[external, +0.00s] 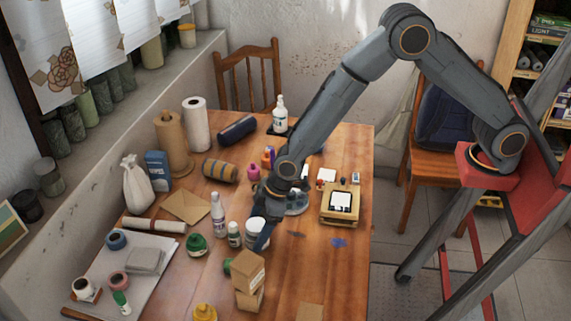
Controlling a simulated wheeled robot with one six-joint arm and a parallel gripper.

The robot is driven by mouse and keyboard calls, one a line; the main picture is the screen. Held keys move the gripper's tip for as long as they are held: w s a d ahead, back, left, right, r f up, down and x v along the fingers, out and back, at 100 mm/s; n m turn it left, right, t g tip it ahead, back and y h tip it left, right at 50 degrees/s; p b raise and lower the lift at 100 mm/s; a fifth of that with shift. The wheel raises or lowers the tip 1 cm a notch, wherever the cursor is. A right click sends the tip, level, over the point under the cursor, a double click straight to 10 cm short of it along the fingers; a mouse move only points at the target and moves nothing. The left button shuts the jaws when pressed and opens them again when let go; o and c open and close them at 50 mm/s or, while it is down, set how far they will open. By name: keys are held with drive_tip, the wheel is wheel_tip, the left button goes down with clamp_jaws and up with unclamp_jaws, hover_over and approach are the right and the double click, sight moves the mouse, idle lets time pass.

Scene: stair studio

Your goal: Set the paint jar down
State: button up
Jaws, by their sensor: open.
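A white jar (252,228), which looks like the paint jar, is upright at the middle of the wooden table (318,262). It appears to stand on the tabletop, though its base is partly hidden. My gripper (262,238) reaches down from the upper right, right at the jar. Its jaws are open, with a dark finger in front of the jar's right side. The far finger is hidden, and I cannot tell whether the fingers touch the jar.
A wooden box (340,204) lies to the right. The table's right front is mostly clear.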

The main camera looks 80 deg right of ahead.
drive_tip(key=b+v, duration=0.2)
drive_tip(key=v, duration=1)
drive_tip(key=s+d+m+g, duration=0.1)
drive_tip(key=s+d, duration=0.4)
drive_tip(key=s, duration=0.4)
drive_tip(key=s+d+m+g+h, duration=0.1)
drive_tip(key=s+d+m, duration=0.1)
drive_tip(key=s+d, duration=0.4)
drive_tip(key=s+d+m+g, duration=0.1)
drive_tip(key=s+d, duration=0.5)
drive_tip(key=s, duration=0.6)
drive_tip(key=shift+h, duration=0.4)
drive_tip(key=shift+s+d, duration=0.1)
